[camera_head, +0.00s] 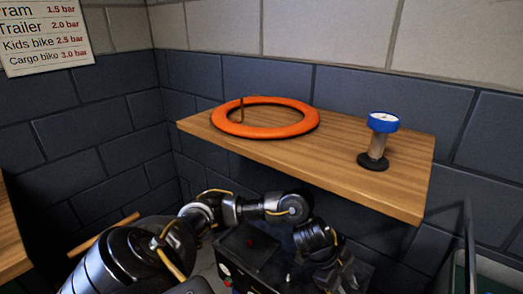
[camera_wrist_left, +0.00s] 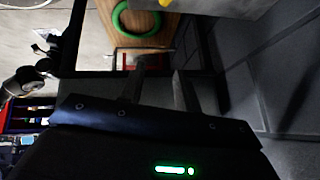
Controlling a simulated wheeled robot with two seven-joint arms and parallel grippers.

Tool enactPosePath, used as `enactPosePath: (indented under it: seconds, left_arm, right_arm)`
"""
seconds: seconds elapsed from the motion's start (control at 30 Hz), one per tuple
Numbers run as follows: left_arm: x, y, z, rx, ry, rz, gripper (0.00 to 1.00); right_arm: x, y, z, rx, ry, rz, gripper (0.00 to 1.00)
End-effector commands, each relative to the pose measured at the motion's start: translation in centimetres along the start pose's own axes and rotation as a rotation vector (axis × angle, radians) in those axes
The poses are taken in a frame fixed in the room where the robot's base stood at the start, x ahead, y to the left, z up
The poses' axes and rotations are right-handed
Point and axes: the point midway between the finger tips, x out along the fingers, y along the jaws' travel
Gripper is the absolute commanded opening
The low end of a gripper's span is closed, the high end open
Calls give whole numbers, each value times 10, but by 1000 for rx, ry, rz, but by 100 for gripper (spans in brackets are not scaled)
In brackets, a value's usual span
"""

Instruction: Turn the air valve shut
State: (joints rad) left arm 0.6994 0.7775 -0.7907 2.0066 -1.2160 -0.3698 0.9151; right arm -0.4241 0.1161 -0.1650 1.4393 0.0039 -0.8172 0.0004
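No part that I can make out as the air valve shows in either view. A gauge (camera_head: 383,122) with a blue rim and white face stands upright on a round dark foot at the right of the wooden shelf (camera_head: 350,190). My left arm comes in low from the left and bends down in front of the shelf. In the left wrist view, the two fingers of my left gripper (camera_wrist_left: 157,82) stand apart with nothing seen between them. My right gripper is in neither view.
An orange ring (camera_head: 230,126) with a brass stem lies on the shelf. A pressure chart (camera_head: 45,35) hangs on the left wall. The left wrist view shows a green ring (camera_wrist_left: 137,32) on a wooden surface. The shelf between orange ring and gauge is clear.

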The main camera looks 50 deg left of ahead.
Motion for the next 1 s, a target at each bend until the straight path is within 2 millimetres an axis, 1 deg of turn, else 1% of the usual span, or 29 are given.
enactPosePath:
  seconds: [0.03,0.1,0.3,0.4,0.5,0.63,0.73,0.87,1.0]
  left_arm:
    - [9,7,-9,4,31,-17,33]
    - [17,11,-21,6,68,-53,33]
    - [35,24,-51,-28,161,-175,33]
    - [39,29,-60,-70,191,-242,33]
    - [40,34,-65,-127,205,-304,33]
    - [38,40,-63,-220,200,-380,33]
    - [35,47,-54,-303,178,-430,33]
    - [30,59,-36,-427,127,-480,33]
    - [25,75,-13,-549,58,-510,33]
  right_arm:
    - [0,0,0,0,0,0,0]
    - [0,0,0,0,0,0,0]
    - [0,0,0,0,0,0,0]
    - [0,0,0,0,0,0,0]
    - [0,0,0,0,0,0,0]
    - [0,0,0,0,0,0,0]
    - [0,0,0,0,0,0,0]
    - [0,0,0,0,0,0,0]
    - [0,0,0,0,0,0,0]
